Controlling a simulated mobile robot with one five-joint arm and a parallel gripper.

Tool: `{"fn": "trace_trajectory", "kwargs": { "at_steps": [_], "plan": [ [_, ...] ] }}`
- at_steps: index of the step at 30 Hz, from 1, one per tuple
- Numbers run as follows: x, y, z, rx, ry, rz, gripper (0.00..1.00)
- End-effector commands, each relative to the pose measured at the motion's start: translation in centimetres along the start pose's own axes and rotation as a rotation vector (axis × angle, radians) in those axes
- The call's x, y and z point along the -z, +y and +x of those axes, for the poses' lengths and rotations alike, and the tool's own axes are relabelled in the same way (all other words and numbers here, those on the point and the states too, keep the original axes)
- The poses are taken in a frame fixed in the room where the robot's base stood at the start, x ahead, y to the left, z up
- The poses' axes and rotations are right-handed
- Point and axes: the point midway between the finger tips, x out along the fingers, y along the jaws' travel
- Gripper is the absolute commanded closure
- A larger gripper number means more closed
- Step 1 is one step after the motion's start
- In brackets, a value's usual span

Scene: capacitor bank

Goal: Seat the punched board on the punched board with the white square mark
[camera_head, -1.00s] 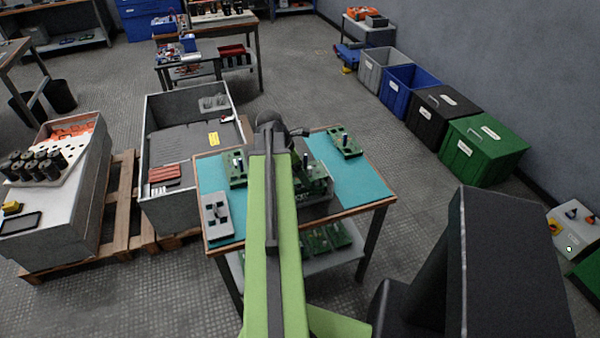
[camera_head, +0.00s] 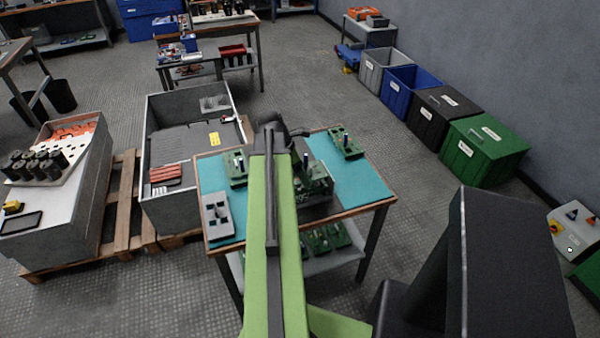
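A green board (camera_head: 237,168) with a pale post on it stands at the left of the teal-topped table. A second green board (camera_head: 347,147) with dark upright parts stands at the back right of the table. A third green board (camera_head: 317,181) shows just right of my arm, above a dark block. I cannot make out punched holes or a white square mark on any of them. My arm reaches over the table, and its end bends down behind the arm link near the third board. My gripper's fingertips are hidden or too small to tell.
A grey block with dark openings (camera_head: 217,215) stands at the table's front left. Several green boards (camera_head: 325,238) lie on the lower shelf (camera_head: 335,262). A grey bin (camera_head: 170,210) stands close to the table's left side. The teal top (camera_head: 362,182) is clear at the right.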

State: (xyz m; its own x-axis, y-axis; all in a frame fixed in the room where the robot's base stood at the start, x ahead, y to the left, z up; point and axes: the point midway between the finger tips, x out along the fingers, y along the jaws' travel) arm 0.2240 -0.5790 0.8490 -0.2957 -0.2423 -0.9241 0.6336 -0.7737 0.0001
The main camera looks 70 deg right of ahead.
Motion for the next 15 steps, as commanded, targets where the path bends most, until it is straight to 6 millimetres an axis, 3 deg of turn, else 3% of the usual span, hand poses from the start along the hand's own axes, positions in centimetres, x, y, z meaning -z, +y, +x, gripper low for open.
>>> {"fn": "trace_trajectory", "kwargs": {
  "at_steps": [15],
  "plan": [
    [0.4,0.0,1.1,0.0,0.0,0.001,0.68]
  ]
}}
